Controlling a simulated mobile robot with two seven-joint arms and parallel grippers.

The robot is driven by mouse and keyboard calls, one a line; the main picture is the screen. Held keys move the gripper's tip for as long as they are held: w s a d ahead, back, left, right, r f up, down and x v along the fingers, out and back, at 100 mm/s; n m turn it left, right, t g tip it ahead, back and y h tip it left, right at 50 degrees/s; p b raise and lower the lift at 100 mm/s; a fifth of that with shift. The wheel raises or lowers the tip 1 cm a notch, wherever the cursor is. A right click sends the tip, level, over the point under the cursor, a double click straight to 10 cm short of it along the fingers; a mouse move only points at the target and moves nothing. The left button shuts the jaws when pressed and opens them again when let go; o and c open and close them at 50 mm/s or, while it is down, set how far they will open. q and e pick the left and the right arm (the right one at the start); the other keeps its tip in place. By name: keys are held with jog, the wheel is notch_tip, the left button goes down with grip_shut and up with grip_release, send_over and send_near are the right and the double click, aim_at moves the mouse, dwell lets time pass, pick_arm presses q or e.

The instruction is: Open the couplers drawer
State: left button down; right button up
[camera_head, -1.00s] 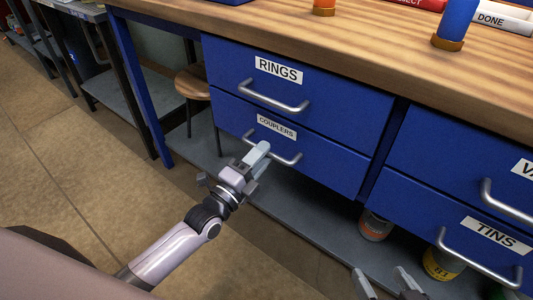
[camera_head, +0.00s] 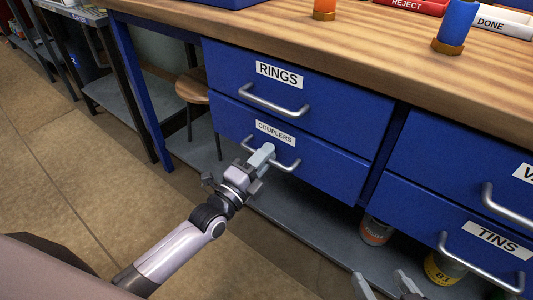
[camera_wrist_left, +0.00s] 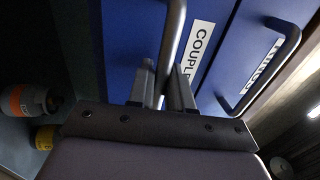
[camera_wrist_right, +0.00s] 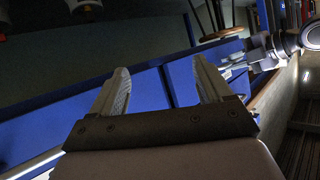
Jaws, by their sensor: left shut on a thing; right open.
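The couplers drawer (camera_head: 318,162) is blue, with a white COUPLERS label and a silver bar handle (camera_head: 288,167). It sits below the rings drawer (camera_head: 340,110) and looks closed, its front level with that drawer. My left gripper (camera_head: 263,153) is shut on the couplers handle near the middle of the bar and hides part of it. In the left wrist view the handle (camera_wrist_left: 174,35) runs between the two fingers (camera_wrist_left: 163,85), beside the label (camera_wrist_left: 197,50). My right gripper (camera_head: 383,287) is open and empty at the bottom of the head view.
The tins drawer (camera_head: 470,232) and its handle are at the right. Cans (camera_head: 375,231) stand on the grey lower shelf (camera_head: 300,222). A wooden stool (camera_head: 191,90) is behind the bench's left leg. The floor at the left is clear.

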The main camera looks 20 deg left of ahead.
pick_arm(q)
jog(key=r+p+v, duration=0.1)
jog(key=p+v, duration=0.2)
jog(key=v, duration=0.5)
jog(key=r+p+v, duration=0.2)
jog(key=p+v, duration=0.2)
jog(key=v, duration=0.5)
jog(key=s+r+p+v, duration=0.1)
jog(key=p+v, duration=0.3)
jog(key=v, duration=0.4)
jog(key=shift+s+a+r, duration=0.15)
jog(key=shift+s+r, duration=0.15)
jog(key=shift+r, duration=0.15)
pick_arm(e)
jog(key=s+d+r+m+g+h, duration=0.1)
jog(key=s+d+h, duration=0.1)
jog(key=d, duration=0.4)
jog(key=shift+s+d+g+h, duration=0.25)
jog(key=shift+s+g+h, duration=0.05)
jog(key=shift+s, duration=0.35)
pick_arm(q)
jog(key=c, duration=1.2)
grip_release()
jog(key=shift+s, duration=0.1)
jog(key=shift+v, duration=3.5)
